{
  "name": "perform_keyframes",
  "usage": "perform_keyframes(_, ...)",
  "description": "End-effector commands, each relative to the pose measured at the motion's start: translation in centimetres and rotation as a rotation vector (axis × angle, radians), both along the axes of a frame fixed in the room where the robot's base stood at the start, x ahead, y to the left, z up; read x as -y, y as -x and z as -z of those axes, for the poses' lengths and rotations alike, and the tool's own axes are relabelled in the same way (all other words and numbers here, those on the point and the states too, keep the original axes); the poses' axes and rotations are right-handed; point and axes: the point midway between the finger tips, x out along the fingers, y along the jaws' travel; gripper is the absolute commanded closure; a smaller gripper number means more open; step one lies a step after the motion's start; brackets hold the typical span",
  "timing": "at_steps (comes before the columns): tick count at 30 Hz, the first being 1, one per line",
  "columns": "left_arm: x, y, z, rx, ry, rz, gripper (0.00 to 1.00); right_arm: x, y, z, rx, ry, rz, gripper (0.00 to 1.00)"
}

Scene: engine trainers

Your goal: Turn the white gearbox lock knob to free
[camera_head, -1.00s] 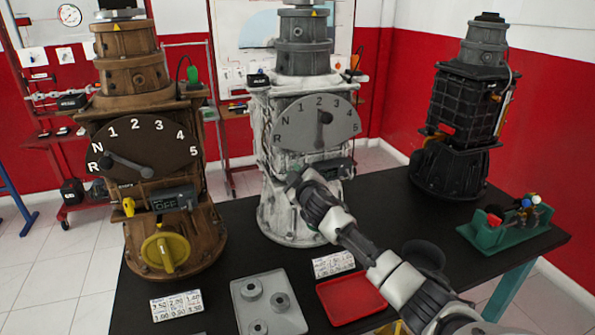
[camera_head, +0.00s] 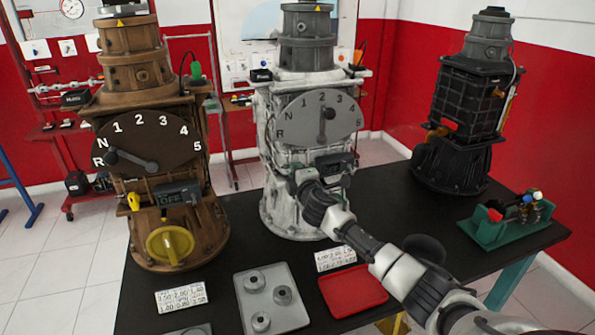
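The white gearbox (camera_head: 283,207) stands upright on the black table, with a grey gear dial (camera_head: 345,120) on its front. The dial's lever (camera_head: 325,127) points up near 2. My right gripper (camera_head: 303,181) is against or just in front of the gearbox front, below the dial and left of a small dark display box (camera_head: 334,163). Its fingers are too small and covered to tell whether they are open or shut. The white gearbox's lock knob cannot be made out; the gripper and wrist cover that area. My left gripper is not in view.
A brown gearbox (camera_head: 150,92) with a yellow knob (camera_head: 170,246) stands at left, a black one (camera_head: 467,112) at back right. In front lie a grey tray (camera_head: 287,312) with round parts, a red tray (camera_head: 352,291) and label cards. A green fixture (camera_head: 505,226) sits at right.

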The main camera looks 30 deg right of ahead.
Motion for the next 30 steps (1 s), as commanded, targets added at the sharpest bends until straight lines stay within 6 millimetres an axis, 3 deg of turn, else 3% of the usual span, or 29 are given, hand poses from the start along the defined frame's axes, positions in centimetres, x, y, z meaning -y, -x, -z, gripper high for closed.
perform_keyframes(17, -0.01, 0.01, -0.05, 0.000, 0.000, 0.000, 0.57, -0.07, 0.01, 0.19, -0.010, 0.038, -0.001, 1.00)
perform_keyframes(18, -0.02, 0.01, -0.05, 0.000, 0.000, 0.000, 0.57, -0.07, 0.01, 0.19, -0.011, 0.037, -0.001, 0.81)
perform_keyframes(23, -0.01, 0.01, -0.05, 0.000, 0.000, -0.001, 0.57, -0.06, 0.01, 0.16, -0.010, 0.037, -0.001, 0.57)
perform_keyframes(30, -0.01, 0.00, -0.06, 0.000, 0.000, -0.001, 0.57, -0.03, 0.02, 0.11, -0.009, 0.035, 0.000, 0.57)
